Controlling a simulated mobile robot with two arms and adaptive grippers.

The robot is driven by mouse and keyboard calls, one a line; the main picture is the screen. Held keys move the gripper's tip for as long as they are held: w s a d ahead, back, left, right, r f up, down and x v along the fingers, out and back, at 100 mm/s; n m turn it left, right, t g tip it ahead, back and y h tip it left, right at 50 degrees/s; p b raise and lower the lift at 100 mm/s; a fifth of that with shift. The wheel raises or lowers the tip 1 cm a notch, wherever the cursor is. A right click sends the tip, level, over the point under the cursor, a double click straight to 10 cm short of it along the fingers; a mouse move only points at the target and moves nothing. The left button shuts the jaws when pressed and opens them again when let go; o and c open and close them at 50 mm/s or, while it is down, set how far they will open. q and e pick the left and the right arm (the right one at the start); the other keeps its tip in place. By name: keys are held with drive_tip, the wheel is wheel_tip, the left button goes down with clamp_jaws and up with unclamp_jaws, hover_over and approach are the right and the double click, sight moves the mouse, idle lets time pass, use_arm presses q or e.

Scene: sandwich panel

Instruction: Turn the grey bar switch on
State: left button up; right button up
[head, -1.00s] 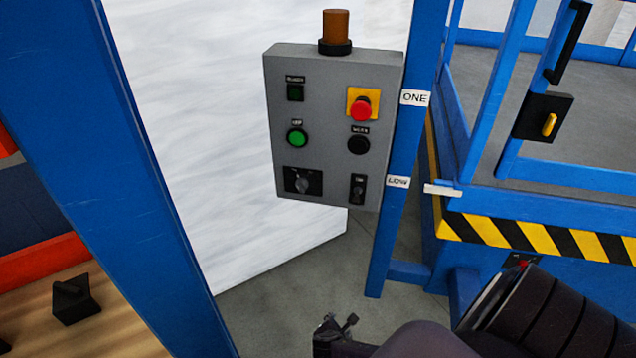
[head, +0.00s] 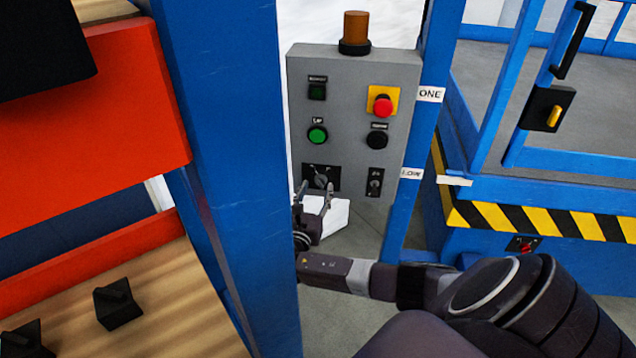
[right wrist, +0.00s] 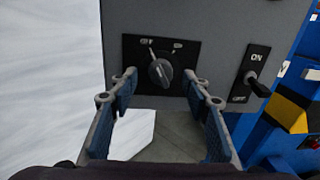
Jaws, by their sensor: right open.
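The grey bar switch (head: 321,179) is a round knob with a bar, on a black plate at the lower left of the grey control panel (head: 347,113). In the right wrist view the bar switch (right wrist: 160,72) is close ahead, its bar tilted up and slightly left towards the left one of two small marks, too small to read. My right gripper (head: 317,190) is open just in front of and slightly below it. In the right wrist view the fingertips of this gripper (right wrist: 161,82) stand either side of the knob, apparently apart from it. My left gripper is not in view.
A toggle switch (right wrist: 257,87) marked ON and OFF sits right of the bar switch. Above are a green button (head: 317,135), a black button (head: 377,140) and a red mushroom button (head: 383,105). A blue post (head: 235,170) stands close on the left.

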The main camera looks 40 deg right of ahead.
sight(320, 181)
drive_tip(key=shift+x, duration=0.95)
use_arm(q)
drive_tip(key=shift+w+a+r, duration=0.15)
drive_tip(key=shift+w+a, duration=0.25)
use_arm(e)
drive_tip(key=shift+w+d, duration=0.1)
drive_tip(key=shift+d, duration=0.15)
drive_tip(key=shift+c, duration=0.6)
drive_tip(key=c, duration=1)
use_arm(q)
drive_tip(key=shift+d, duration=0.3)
use_arm(e)
drive_tip(key=shift+c, duration=0.2)
